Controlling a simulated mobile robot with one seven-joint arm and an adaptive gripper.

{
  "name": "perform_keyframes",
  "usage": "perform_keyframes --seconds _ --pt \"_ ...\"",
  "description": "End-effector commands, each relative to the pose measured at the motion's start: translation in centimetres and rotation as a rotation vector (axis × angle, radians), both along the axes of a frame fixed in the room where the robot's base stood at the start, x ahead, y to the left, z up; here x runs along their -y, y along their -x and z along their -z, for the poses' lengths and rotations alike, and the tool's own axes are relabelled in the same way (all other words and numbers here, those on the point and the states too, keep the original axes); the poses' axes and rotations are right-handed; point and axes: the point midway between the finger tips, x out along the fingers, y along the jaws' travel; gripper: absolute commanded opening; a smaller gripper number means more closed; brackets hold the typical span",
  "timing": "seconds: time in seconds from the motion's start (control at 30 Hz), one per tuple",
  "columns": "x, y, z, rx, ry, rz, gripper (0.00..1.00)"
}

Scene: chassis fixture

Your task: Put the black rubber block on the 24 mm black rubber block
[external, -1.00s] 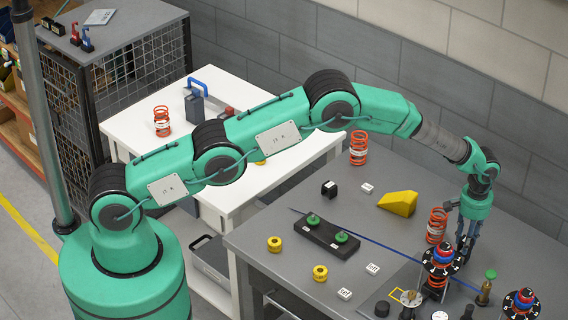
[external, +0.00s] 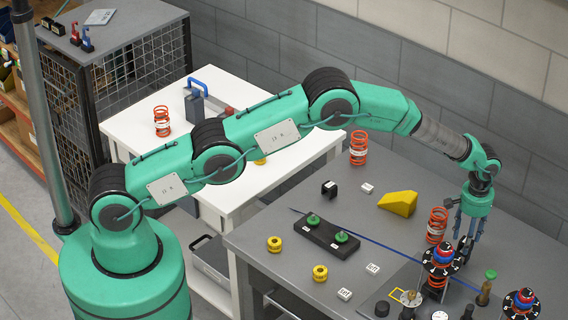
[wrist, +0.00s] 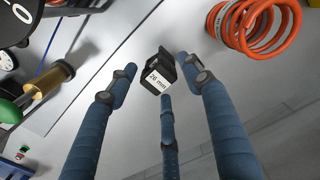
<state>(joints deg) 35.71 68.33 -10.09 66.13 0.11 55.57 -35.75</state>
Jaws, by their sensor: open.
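A black block (wrist: 160,72) with a white label that seems to read "26 mm" lies on the grey surface in the wrist view. My gripper (wrist: 160,78) is open around it, with its blue fingers spread on several sides and no clear contact. In the external view my gripper (external: 467,240) points down over the right part of the grey table, and the block beneath it cannot be made out. Another black block (external: 329,188) with a pale mark stands toward the back left of that table; its size label is too small to read.
An orange spring (external: 437,225) stands close beside my gripper; one also shows in the wrist view (wrist: 254,25). Dial stands (external: 441,258) and a brass piece with a green top (external: 485,290) crowd the front right. A yellow wedge (external: 398,203) lies farther back.

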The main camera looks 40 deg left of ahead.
Motion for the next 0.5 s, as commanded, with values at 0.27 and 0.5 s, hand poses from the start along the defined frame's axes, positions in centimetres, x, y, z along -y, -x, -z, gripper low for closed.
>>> perform_keyframes --seconds 0.27,0.5 --pt "0.1 -0.1 -3.9 0.002 0.002 0.000 0.50" --pt "0.0 0.0 -7.9 0.002 0.001 0.000 0.50"
